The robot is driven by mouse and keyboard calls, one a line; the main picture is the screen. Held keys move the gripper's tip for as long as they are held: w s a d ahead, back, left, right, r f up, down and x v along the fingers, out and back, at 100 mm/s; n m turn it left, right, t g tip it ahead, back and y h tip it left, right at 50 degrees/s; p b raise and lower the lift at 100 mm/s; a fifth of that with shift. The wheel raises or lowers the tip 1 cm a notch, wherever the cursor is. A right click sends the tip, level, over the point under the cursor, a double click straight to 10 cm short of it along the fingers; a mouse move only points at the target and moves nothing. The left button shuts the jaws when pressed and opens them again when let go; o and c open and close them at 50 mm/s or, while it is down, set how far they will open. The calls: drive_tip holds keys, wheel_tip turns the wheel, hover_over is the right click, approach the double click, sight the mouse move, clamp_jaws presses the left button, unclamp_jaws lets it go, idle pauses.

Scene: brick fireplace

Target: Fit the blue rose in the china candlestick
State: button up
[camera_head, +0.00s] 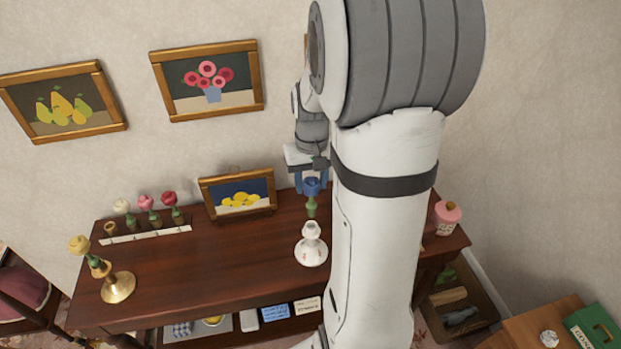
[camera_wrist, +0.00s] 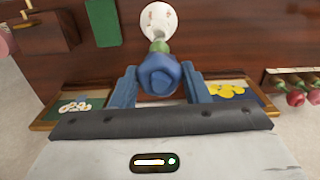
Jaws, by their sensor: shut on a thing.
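The blue rose (camera_head: 312,187) has a green stem and is held upright in my gripper (camera_head: 312,180), which is shut on its bloom. In the wrist view the blue rose (camera_wrist: 159,73) sits between the two blue fingers of my gripper (camera_wrist: 160,82). The white china candlestick (camera_head: 311,246) stands upright on the table, in front of and below the rose in the head view. In the wrist view the china candlestick (camera_wrist: 158,20) shows just beyond the green stem. The rose is apart from the candlestick in the head view; its exact height above the table is unclear.
The dark wooden table (camera_head: 220,262) has clear room left of the candlestick. A brass candlestick (camera_head: 117,287) holds a yellow rose at left. Several roses stand in a white-edged rack (camera_head: 145,235). A framed lemon picture (camera_head: 238,194) stands behind. A pink jar (camera_head: 446,217) is at right.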

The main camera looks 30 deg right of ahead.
sight(312, 206)
drive_tip(key=shift+f+b, duration=0.95)
drive_tip(key=shift+f, duration=0.65)
drive_tip(key=shift+f+b, duration=1.5)
drive_tip(key=shift+f, duration=0.3)
drive_tip(key=o, duration=0.9)
drive_tip(key=shift+r, duration=0.1)
wheel_tip(312, 206, up, 8)
drive_tip(key=shift+d+f+b, duration=0.1)
drive_tip(key=shift+b, duration=0.2)
idle(0.3)
drive_tip(key=s+a+n+t, duration=0.1)
drive_tip(key=s+a, duration=0.3)
drive_tip(key=s+a+r+t, duration=0.1)
drive_tip(key=s+a, duration=0.3)
drive_tip(key=s+a+n+t, duration=0.1)
drive_tip(key=s+a, duration=0.3)
drive_tip(key=a, duration=0.1)
drive_tip(key=shift+r+n, duration=0.3)
drive_tip(key=shift+r, duration=0.1)
drive_tip(key=shift+s+a+f, duration=0.1)
drive_tip(key=shift+s+a, duration=0.15)
drive_tip(key=shift+s, duration=0.1)
